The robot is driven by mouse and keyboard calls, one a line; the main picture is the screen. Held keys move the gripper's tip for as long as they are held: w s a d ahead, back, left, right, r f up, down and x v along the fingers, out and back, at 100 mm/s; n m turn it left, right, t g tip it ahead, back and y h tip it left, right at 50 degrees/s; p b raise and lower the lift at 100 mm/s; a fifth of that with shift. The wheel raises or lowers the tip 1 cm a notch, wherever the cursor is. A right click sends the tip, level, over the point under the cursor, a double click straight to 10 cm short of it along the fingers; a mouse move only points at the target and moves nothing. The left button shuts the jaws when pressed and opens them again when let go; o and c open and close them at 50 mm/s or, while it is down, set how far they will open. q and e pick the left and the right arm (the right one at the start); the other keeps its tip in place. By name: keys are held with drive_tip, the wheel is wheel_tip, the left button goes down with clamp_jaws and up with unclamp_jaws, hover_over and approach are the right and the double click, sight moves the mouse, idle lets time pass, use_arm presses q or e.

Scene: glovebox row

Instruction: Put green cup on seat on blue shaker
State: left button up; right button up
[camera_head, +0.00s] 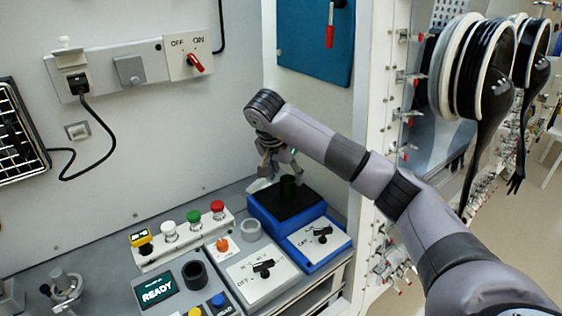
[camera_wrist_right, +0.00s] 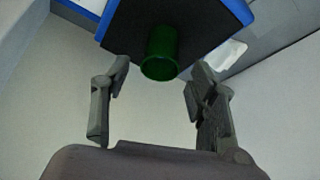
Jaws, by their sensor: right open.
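The green cup (camera_head: 288,186) stands on the black top of the blue shaker (camera_head: 258,222), at the back right of the bench. My right gripper (camera_head: 280,178) is at the cup, above the shaker, and partly covers it from the head. In the right wrist view the green cup (camera_wrist_right: 161,54) is ahead of the fingers, on the black plate with the blue rim (camera_wrist_right: 103,22). The right gripper (camera_wrist_right: 158,80) is open, with a gap on each side of the cup and no visible contact. My left gripper is not in view.
The shaker's switch panel (camera_head: 318,240) is in front of it. A grey ring (camera_head: 250,229) and a row of coloured buttons (camera_head: 193,216) lie to its left. A dark ring (camera_head: 194,275) is near the READY display (camera_head: 156,291). Walls stand close behind and right.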

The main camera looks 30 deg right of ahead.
drive_tip(key=v, duration=0.8)
drive_tip(key=shift+a+r+p, duration=0.2)
drive_tip(key=shift+r+p, duration=0.1)
drive_tip(key=shift+p, duration=0.1)
